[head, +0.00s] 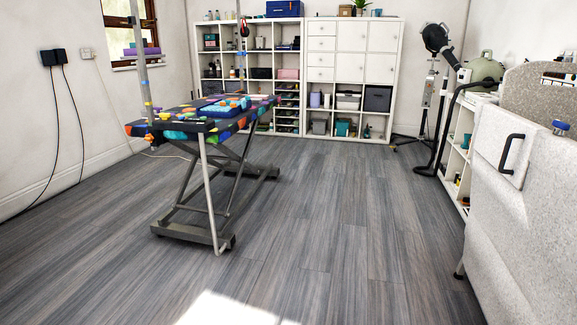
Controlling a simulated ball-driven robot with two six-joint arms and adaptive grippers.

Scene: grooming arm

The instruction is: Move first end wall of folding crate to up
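A flat blue object (224,106) lies on top of the grooming table (188,125). It may be the folding crate lying low, but it is too small to make out its end walls or how they stand. Neither of my grippers shows in the head view, so nothing is seen touching it.
The grooming table stands on a dark folding frame (218,228) left of centre. White shelves (336,40) line the back wall. A black dryer stand (437,125) and a grey speckled tub (530,200) are at the right. The wooden floor (330,225) between is clear.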

